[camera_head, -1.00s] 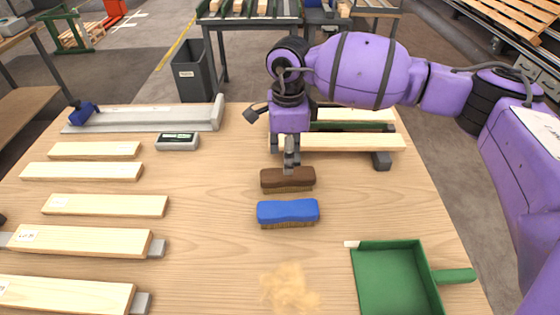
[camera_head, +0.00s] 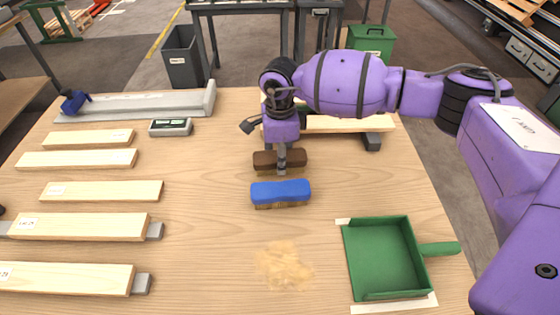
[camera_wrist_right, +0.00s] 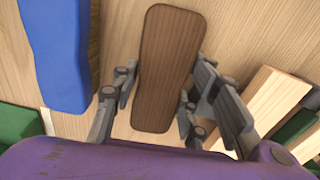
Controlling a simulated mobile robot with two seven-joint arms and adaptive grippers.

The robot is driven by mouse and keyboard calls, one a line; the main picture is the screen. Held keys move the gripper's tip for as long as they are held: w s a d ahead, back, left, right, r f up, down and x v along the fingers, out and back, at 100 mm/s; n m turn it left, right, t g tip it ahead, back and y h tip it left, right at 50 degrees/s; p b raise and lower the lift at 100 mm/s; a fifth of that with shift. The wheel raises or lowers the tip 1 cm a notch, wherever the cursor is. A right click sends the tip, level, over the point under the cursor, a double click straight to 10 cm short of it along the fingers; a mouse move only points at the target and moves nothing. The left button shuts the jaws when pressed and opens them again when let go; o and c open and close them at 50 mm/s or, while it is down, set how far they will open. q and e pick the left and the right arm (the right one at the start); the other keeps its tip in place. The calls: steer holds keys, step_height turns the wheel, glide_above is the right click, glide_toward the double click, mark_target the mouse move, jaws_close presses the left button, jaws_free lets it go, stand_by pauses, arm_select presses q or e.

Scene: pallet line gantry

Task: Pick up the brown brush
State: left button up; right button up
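The brown brush (camera_head: 265,161) lies on the wooden table, behind the blue brush (camera_head: 281,192). In the right wrist view the brown brush (camera_wrist_right: 170,60) shows its long brown back between the fingers of my right gripper (camera_wrist_right: 163,88). The fingers are apart, one side at each long edge, with a narrow gap showing at the left edge. In the head view my right gripper (camera_head: 283,160) is down at the brown brush and hides part of it. The blue brush (camera_wrist_right: 58,50) is left of the fingers in the wrist view.
A green dustpan (camera_head: 385,258) lies at the front right, near a pile of sawdust (camera_head: 284,265). Pale boards (camera_head: 345,124) lie just behind the right gripper. Several boards (camera_head: 100,191) lie at left, with a small grey device (camera_head: 170,127) behind.

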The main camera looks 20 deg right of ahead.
steer(key=c, duration=0.7)
steer(key=shift+r, duration=0.15)
steer(key=shift+r, duration=0.6)
steer(key=s+d+r, duration=0.2)
steer(key=s+r, duration=0.1)
steer(key=s, duration=0.1)
steer(key=s+d+r, duration=0.2)
steer(key=s+r, duration=0.2)
steer(key=s+d+r, duration=0.1)
steer(key=s+r, duration=0.3)
steer(key=shift+s+d+r, duration=0.25)
steer(key=shift+s+d, duration=0.15)
